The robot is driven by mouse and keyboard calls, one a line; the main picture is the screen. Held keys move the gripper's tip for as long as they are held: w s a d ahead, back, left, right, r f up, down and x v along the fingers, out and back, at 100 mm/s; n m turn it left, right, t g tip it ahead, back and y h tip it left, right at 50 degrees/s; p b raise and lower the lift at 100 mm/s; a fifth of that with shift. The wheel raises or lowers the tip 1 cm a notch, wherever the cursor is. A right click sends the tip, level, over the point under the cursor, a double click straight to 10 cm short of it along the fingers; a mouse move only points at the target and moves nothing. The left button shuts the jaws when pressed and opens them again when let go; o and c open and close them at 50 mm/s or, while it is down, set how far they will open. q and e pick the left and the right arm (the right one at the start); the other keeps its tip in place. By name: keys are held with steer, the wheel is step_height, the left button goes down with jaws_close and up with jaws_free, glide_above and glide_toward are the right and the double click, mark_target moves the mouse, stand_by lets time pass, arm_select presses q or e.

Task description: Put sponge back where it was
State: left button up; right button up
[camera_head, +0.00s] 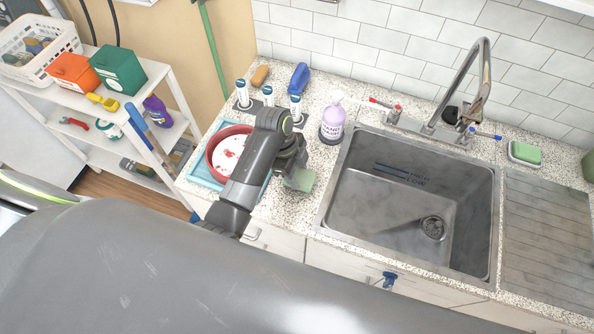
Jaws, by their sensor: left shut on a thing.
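My left gripper (295,168) reaches over the counter left of the sink. It is shut on a dull green sponge (300,180), which shows below the fingers near the counter's front edge. Whether the sponge touches the counter I cannot tell. Another green sponge-like block (526,152) lies on a small white dish (513,157) behind the sink's right side. My right gripper is not in view.
A red bowl (214,150) with a stained white plate inside stands on a blue mat (197,176), partly behind my left arm. A soap bottle (332,122) stands beside the empty sink (385,215). The tall faucet (485,75) rises behind it.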

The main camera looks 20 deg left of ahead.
arm_select(q)
steer(key=shift+f, duration=0.45)
steer(key=o, duration=0.9)
steer(key=shift+f, duration=0.1)
